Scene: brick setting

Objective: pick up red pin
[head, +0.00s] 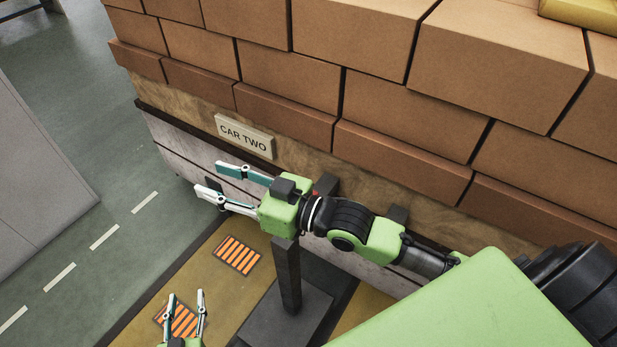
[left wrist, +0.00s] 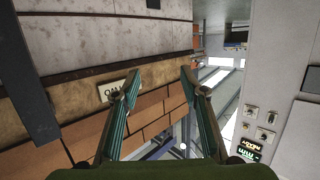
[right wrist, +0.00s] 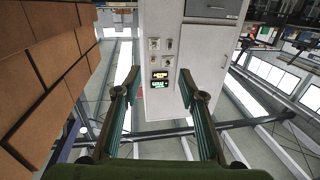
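A small spot of red (head: 316,193) shows beside a dark block, mostly hidden behind my right wrist in the head view. I cannot tell for sure that it is the red pin. My right gripper (head: 212,178) is open and empty, just below the CAR TWO sign (head: 244,136), with its fingers pointing left along the side of the car. My left gripper (head: 186,296) is open and empty at the lower edge of the head view, over an orange striped floor panel. Neither wrist view shows a red pin between the fingers.
A wall of stacked brown bricks (head: 380,60) stands on the car along the top. A dark upright post (head: 289,278) rises from a dark plate below my right arm. Another orange striped panel (head: 237,255) lies nearby. A grey control cabinet (right wrist: 163,25) shows in the right wrist view.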

